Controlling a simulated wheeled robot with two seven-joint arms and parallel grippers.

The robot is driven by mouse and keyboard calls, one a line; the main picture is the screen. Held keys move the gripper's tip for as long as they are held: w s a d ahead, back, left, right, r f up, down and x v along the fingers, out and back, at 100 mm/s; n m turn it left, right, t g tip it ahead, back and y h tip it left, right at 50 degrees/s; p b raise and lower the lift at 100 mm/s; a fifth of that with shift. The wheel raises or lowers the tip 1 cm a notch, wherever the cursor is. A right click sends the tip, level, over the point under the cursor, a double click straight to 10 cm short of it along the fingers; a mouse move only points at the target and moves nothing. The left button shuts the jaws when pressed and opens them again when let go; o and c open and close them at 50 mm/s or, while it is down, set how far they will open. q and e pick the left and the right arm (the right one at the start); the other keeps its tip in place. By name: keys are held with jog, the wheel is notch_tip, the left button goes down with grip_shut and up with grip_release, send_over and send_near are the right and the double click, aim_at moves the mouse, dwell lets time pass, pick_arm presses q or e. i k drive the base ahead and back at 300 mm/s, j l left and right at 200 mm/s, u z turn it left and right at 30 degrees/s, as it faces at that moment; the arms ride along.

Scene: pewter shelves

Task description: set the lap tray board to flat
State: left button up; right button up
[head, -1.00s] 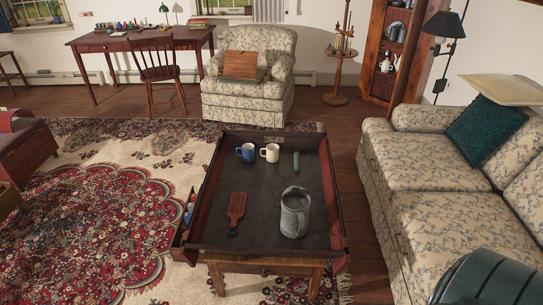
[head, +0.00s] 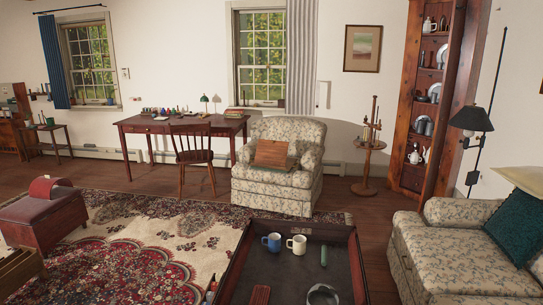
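A brown wooden board (head: 273,153), which looks like the lap tray board, is on the seat of the floral armchair (head: 275,197). It is tilted up, with its face towards me, and seems to rise from a flatter wooden part at its lower edge. How the two parts join is too small to tell. Neither of my grippers is in view.
A dark tray-topped table (head: 353,265) stands in front, holding a blue mug (head: 272,242), a white mug (head: 297,244) and a green item (head: 323,255). A floral sofa (head: 450,265) is at right. Patterned rug (head: 150,245) lies left of the table. A desk (head: 135,128) is behind.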

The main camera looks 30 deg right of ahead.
aim_at(269, 152)
jog(key=i+u, duration=1.4)
jog(key=i, duration=0.4)
jog(key=i+z, duration=0.4)
jog(key=i, duration=0.3)
jog(key=i+j+z, duration=0.15)
jog(key=i+z, duration=0.25)
jog(key=i, duration=0.35)
jog(key=i+l+z, duration=0.2)
jog(key=i+z, duration=0.8)
jog(key=i+j+z, duration=0.3)
jog(key=i+z, duration=0.4)
jog(key=i, duration=0.55)
jog(key=i+z, duration=0.25)
jog(key=i, duration=0.5)
jog(key=i+l+z, duration=0.1)
jog(key=i, duration=0.6)
jog(key=i+l+z, duration=0.15)
jog(key=i, duration=0.5)
jog(key=i+l+u, duration=0.1)
jog(key=i+l, duration=0.35)
jog(key=l, duration=0.25)
jog(key=i+l+u, duration=0.15)
jog(key=l, duration=0.25)
jog(key=i+l, duration=0.25)
jog(key=l, duration=0.15)
jog(key=j+u, duration=0.05)
